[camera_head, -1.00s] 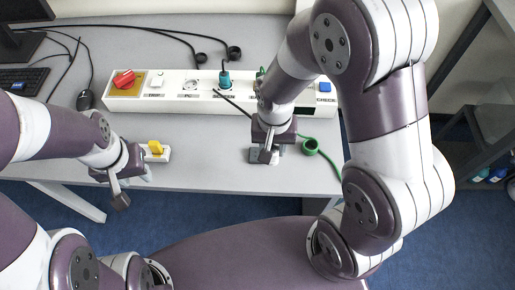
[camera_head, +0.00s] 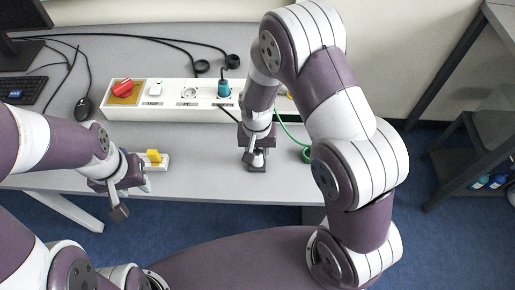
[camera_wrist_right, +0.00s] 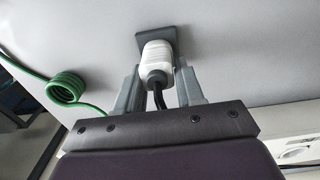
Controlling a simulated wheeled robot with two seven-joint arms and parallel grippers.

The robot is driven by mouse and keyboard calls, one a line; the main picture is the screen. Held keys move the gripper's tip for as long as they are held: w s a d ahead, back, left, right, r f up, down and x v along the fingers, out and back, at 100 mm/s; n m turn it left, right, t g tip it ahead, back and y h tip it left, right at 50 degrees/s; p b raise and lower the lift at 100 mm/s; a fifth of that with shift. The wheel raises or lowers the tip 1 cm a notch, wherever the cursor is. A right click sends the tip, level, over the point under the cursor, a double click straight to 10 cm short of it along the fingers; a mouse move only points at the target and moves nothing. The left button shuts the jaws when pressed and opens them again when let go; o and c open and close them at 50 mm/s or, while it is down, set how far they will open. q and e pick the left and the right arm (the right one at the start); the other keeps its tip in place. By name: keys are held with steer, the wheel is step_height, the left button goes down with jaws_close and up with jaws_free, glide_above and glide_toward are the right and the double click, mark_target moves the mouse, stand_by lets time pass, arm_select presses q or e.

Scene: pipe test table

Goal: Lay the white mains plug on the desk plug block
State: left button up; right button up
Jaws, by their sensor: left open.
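The white mains plug (camera_wrist_right: 157,62) is between the fingers of my right gripper (camera_wrist_right: 158,80), with its black cable trailing back towards the wrist. It also shows in the head view (camera_head: 258,159), partly hidden under the gripper. My right gripper (camera_head: 257,150) looks shut on it. The dark grey desk plug block (camera_wrist_right: 155,38) lies at the plug's far end in the wrist view and under the plug in the head view (camera_head: 257,168). I cannot tell whether plug and block touch. My left gripper (camera_head: 132,196) is open and empty near the table's front edge.
A green coiled cable (camera_head: 307,155) lies right of the block. The desk between is clear.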

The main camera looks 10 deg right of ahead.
mark_target(257, 149)
steer(key=o, duration=0.3)
step_height(257, 149, up, 12)
steer(key=p, duration=0.1)
steer(key=s+d+r+n+t, duration=0.1)
steer(key=s+d+r+n, duration=0.1)
steer(key=s+d, duration=0.5)
steer(key=s+n, duration=0.1)
steer(key=s, duration=0.1)
steer(key=shift+s+r, duration=0.25)
steer(key=shift+s, duration=0.05)
